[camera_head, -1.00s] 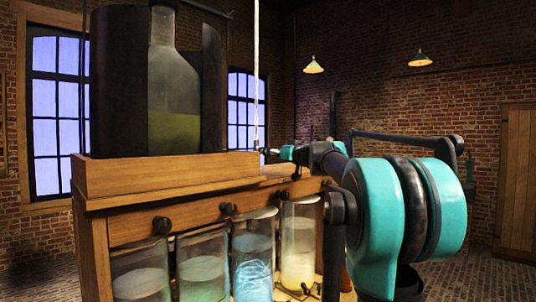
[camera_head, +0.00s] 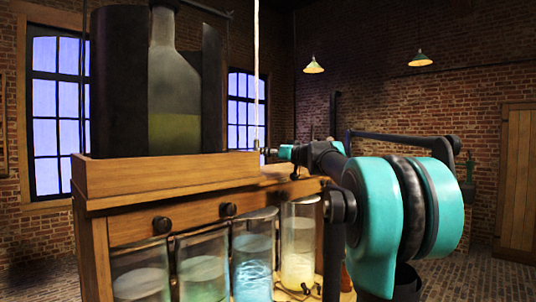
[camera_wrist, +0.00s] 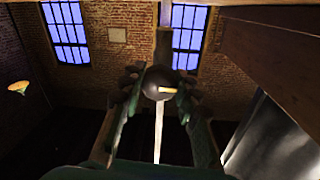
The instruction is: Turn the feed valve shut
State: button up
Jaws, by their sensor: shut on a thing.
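A dark round knob (camera_wrist: 157,80), which looks like the feed valve, sits between my fingers in the wrist view. It has a small pale yellow mark on its face. My gripper (camera_wrist: 160,93) is shut on this knob, with a finger on each side. A narrow pale strip (camera_wrist: 158,138) runs below the knob; I cannot tell what it is. In the head view my gripper (camera_head: 272,152) is small and partly hidden, near the right end of the wooden stand's upper box (camera_head: 170,176). The valve cannot be made out clearly there.
A large bottle (camera_head: 174,85) with greenish liquid stands on the stand inside dark curved shields. Several glass jars (camera_head: 252,262) with liquid stand below. A pale vertical cord (camera_head: 256,70) hangs near my gripper. A wooden beam (camera_wrist: 275,60) is close at right in the wrist view.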

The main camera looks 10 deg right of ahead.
jog(key=shift+m, duration=0.3)
jog(key=m, duration=0.3)
jog(key=shift+m, duration=0.4)
jog(key=m, duration=0.4)
jog(key=shift+g, duration=0.3)
jog(key=m, duration=0.4)
jog(key=shift+d+m, duration=0.1)
jog(key=shift+m, duration=0.2)
jog(key=m, duration=0.3)
jog(key=shift+m+g+y, duration=0.3)
jog(key=shift+m, duration=0.1)
jog(key=o, duration=1.2)
